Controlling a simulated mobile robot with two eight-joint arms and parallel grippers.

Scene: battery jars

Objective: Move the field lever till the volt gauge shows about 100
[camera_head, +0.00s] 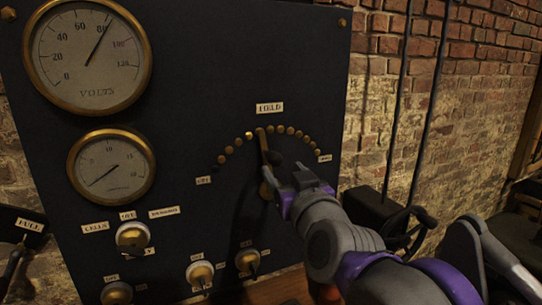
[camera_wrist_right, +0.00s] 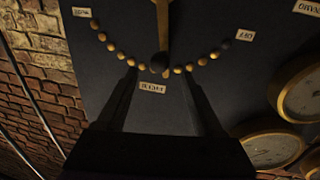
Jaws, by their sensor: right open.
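The brass field lever (camera_head: 264,142) points nearly straight up on the dark panel, below the FIELD label, at about the middle of its arc of studs. Its dark knob (camera_head: 275,157) stands out from the panel. The volt gauge (camera_head: 88,68) at upper left has its needle a little past 80, short of 100. My right gripper (camera_head: 302,178) is open in front of the lever. In the right wrist view, which is upside down, the lever (camera_wrist_right: 163,28) and knob (camera_wrist_right: 160,63) lie between the spread fingers (camera_wrist_right: 160,85), with gaps on both sides. My left gripper is not in view.
A smaller gauge (camera_head: 111,165) sits below the volt gauge. Several switch knobs line the panel's lower part, such as one near its middle (camera_head: 200,274). A dark box with a handwheel (camera_head: 405,226) and vertical rods stand to the right, before a brick wall (camera_head: 478,100).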

